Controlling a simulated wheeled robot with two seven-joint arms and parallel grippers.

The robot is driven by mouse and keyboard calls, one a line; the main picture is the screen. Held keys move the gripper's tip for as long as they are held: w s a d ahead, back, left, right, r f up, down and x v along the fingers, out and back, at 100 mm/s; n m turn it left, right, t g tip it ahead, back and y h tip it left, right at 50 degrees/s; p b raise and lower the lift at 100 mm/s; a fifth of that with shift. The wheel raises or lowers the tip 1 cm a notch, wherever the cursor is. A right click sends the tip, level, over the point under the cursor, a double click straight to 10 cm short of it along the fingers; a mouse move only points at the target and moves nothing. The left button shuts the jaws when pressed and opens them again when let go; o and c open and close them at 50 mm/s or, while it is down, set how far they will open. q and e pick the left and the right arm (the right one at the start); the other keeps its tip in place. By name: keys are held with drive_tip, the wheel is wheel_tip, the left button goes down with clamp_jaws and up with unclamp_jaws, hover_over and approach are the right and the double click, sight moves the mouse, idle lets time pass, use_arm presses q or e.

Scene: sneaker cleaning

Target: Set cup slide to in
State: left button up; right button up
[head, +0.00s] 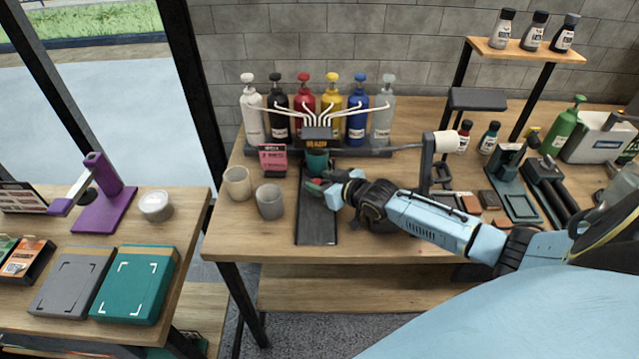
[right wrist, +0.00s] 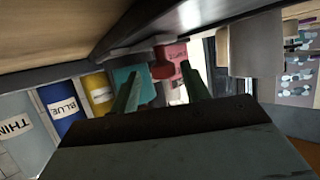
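The dispenser (head: 318,140) stands at the back of the table, with a teal cup (head: 317,161) under its front. The cup slide (head: 317,222) is a long dark board running from the dispenser toward the table's front edge. My right gripper (head: 324,186) is over the slide, just in front of the cup. In the right wrist view its two green fingers (right wrist: 160,72) are apart. A teal shape, likely the cup, shows behind the left finger, and a red piece (right wrist: 168,60) shows between the fingertips. I cannot tell whether the fingers touch it. My left gripper is out of view.
Two cups, one beige (head: 237,183) and one grey (head: 270,201), stand left of the slide. A pink card (head: 273,160) stands beside the dispenser. Coloured bottles (head: 357,115) line the back. A white roll on a stand (head: 440,142) is near my right forearm.

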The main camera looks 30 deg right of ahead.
drive_tip(key=shift+a, duration=0.15)
drive_tip(key=shift+s+r, duration=0.15)
drive_tip(key=shift+s, duration=0.35)
drive_tip(key=p+v, duration=0.2)
drive_tip(key=v, duration=1)
drive_tip(key=shift+r, duration=0.2)
drive_tip(key=shift+s, duration=0.1)
